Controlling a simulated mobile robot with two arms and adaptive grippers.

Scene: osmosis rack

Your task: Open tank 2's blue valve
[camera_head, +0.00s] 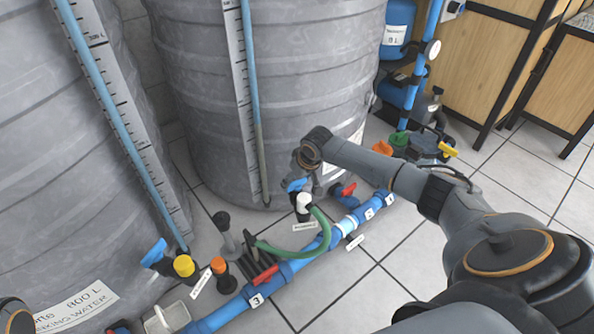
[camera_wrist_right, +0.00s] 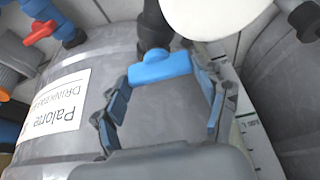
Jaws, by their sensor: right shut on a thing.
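Tank 2 looks to be the grey ribbed tank (camera_head: 280,100) in the middle of the head view; its number is not readable. The blue valve handle (camera_head: 297,185) is low at its front, above the pipe. In the right wrist view the blue handle (camera_wrist_right: 160,68) lies between the fingertips of my right gripper (camera_wrist_right: 165,76), near the tank wall. That gripper (camera_head: 310,181) is shut on the handle; in the head view it is small and partly hidden by its wrist. My left gripper is not in view.
A red valve handle (camera_head: 349,190) sits just right of the blue one. A blue pipe (camera_head: 222,314) runs along the floor.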

